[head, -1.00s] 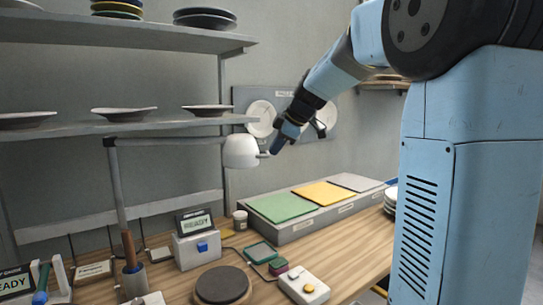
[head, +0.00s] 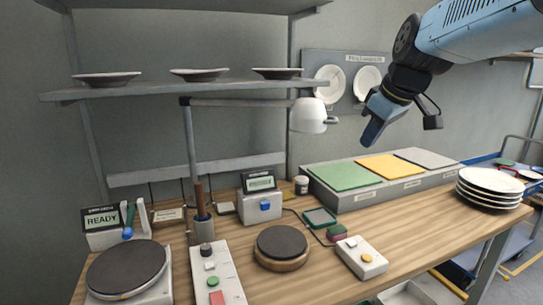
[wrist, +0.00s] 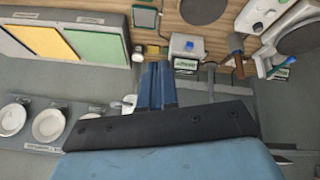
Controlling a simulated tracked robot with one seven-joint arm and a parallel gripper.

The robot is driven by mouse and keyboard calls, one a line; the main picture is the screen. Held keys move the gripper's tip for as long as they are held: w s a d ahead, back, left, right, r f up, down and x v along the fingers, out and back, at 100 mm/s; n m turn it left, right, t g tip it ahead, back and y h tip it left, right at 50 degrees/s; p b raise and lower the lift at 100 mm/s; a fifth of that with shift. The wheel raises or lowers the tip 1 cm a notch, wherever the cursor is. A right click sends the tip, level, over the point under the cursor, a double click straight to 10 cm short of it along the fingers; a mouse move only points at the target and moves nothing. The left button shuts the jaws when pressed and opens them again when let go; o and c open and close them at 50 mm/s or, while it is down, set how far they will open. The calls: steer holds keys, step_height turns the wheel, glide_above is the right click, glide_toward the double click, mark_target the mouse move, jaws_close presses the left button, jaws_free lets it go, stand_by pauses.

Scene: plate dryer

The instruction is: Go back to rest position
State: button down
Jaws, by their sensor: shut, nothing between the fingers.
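My gripper (head: 374,130) is raised in the air above the workbench, right of the white lamp head (head: 308,116) and in front of the wall panel with white plates (head: 366,82). Its blue fingers are together and hold nothing. In the wrist view the fingers (wrist: 157,84) also show closed, with the bench beyond them. My gripper touches nothing that I can see.
The wooden bench (head: 345,215) holds a tray with green, yellow and grey pads (head: 340,176), a stack of plates (head: 490,188), a dark round disc (head: 282,242) and a larger one at left (head: 127,267). A shelf (head: 225,88) carries three plates.

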steer(key=s+f+m+h, duration=0.1)
steer(key=s+f+m, duration=0.2)
steer(key=s, duration=0.4)
steer(key=s+d+f+m, duration=0.1)
steer(key=s+f+m, duration=0.3)
steer(key=s+f, duration=0.2)
steer(key=shift+s+d+f+m+h, duration=0.3)
steer(key=shift+s+h, duration=0.1)
steer(key=shift+s, duration=0.5)
steer(key=shift+a, duration=0.15)
